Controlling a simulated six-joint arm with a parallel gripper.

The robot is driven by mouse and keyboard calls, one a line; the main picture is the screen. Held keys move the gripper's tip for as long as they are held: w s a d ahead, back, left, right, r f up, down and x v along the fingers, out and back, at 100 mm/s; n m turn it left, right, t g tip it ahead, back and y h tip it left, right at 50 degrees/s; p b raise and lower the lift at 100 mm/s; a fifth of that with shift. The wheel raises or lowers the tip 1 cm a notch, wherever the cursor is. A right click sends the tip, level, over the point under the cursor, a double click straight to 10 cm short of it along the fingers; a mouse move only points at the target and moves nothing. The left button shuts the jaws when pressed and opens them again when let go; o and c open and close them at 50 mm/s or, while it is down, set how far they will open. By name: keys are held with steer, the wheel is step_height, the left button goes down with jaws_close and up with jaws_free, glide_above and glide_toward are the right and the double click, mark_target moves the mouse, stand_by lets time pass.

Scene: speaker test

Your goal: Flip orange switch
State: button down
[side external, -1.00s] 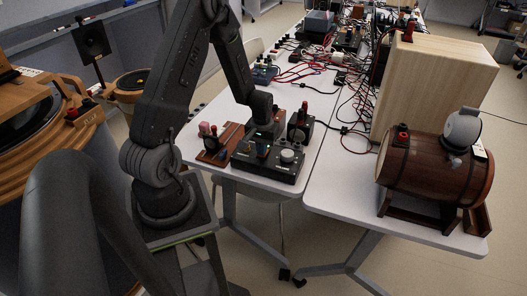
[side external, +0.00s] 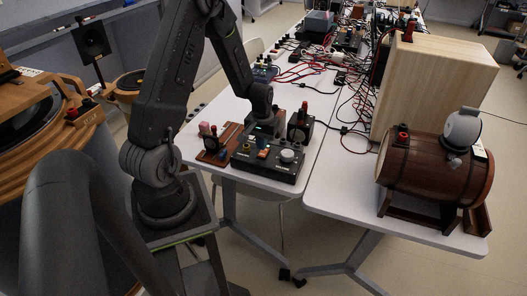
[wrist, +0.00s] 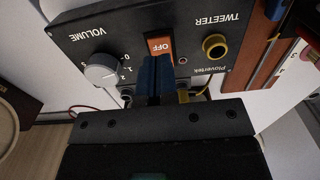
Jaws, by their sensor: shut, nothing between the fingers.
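The orange switch (wrist: 159,46) sits on the top panel of a black control box and reads OFF in the wrist view. It also shows as a small orange patch in the side view (side external: 263,154). The black box (side external: 278,168) stands on the white table, with a silver volume knob (wrist: 101,70) and a yellow-ringed socket (wrist: 214,46). My gripper (wrist: 155,60) has its blue fingers shut and empty, with the tips at the switch's lower edge in the wrist view. In the side view it is above the box. I cannot tell whether the tips touch the switch.
A wooden board with terminals (side external: 222,149) is left of the box, and a small dark unit with red posts (side external: 301,125) is behind it. A wooden barrel (side external: 430,165) and a large wooden cabinet (side external: 435,85) stand to the right. Loose cables (side external: 345,115) lie behind.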

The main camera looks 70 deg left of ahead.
mark_target(262, 155)
steer(key=shift+r, duration=2.05)
steer(key=shift+d+r, duration=0.1)
steer(key=d+r+m+t+y, duration=0.1)
steer(key=d+r+m+t, duration=0.25)
steer(key=d+r, duration=1.05)
steer(key=s+d+r+m+t+h, duration=0.1)
steer(key=s+d+r+m+t, duration=0.1)
steer(key=s+d+r+m, duration=0.3)
steer(key=s+d+r, duration=0.3)
steer(key=s+d, duration=0.1)
steer(key=s, duration=0.1)
steer(key=shift+s+d+r, duration=0.3)
steer(key=shift+r, duration=0.1)
steer(key=shift+m, duration=0.25)
